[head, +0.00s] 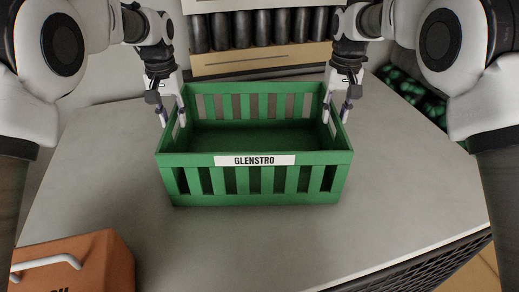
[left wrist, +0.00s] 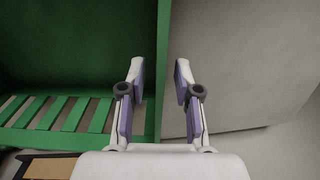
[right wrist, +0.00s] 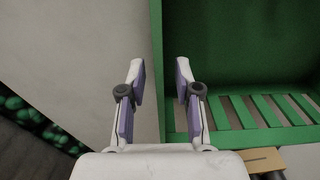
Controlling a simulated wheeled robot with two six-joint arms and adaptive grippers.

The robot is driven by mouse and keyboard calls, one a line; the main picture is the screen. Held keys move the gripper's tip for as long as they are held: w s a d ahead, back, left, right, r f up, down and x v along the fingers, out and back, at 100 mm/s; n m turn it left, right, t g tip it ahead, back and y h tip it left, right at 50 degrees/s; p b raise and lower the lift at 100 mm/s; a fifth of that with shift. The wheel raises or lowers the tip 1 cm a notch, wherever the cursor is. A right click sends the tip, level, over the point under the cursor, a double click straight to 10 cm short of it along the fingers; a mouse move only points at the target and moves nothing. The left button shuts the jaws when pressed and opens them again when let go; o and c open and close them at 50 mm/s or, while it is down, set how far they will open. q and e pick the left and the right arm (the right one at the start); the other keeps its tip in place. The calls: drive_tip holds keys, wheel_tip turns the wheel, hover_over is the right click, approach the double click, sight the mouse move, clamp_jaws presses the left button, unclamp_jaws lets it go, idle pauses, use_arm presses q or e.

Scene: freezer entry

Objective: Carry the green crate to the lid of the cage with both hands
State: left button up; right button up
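The green crate (head: 200,161), with slatted sides and a white GLENSTRO label, stands upright and empty on a pale grey surface (head: 400,200). Black mesh shows below that surface's front edge, so it looks like the cage lid. My left gripper (head: 172,122) is at the crate's left wall, open, with one finger on each side of the wall; a gap shows in the left wrist view (left wrist: 159,72). My right gripper (head: 335,119) straddles the right wall the same way, open in the right wrist view (right wrist: 160,72).
An orange box (head: 82,262) with a white handle is at the front left. Behind the crate are a tan wooden board (head: 255,62) and a row of dark cylinders (head: 262,28). Green round items (head: 405,85) lie at the right back. The surface right of the crate is clear.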

use_arm(q)
drive_tip(key=shift+s+r, duration=0.1)
use_arm(e)
drive_tip(key=shift+s, duration=0.1)
use_arm(q)
drive_tip(key=shift+r, duration=0.15)
use_arm(e)
drive_tip(key=shift+r, duration=0.25)
use_arm(q)
wheel_tip(320, 180, up, 12)
drive_tip(key=shift+f, duration=0.25)
use_arm(e)
wheel_tip(320, 180, up, 12)
drive_tip(key=shift+f, duration=0.2)
drive_tip(key=shift+s, duration=0.1)
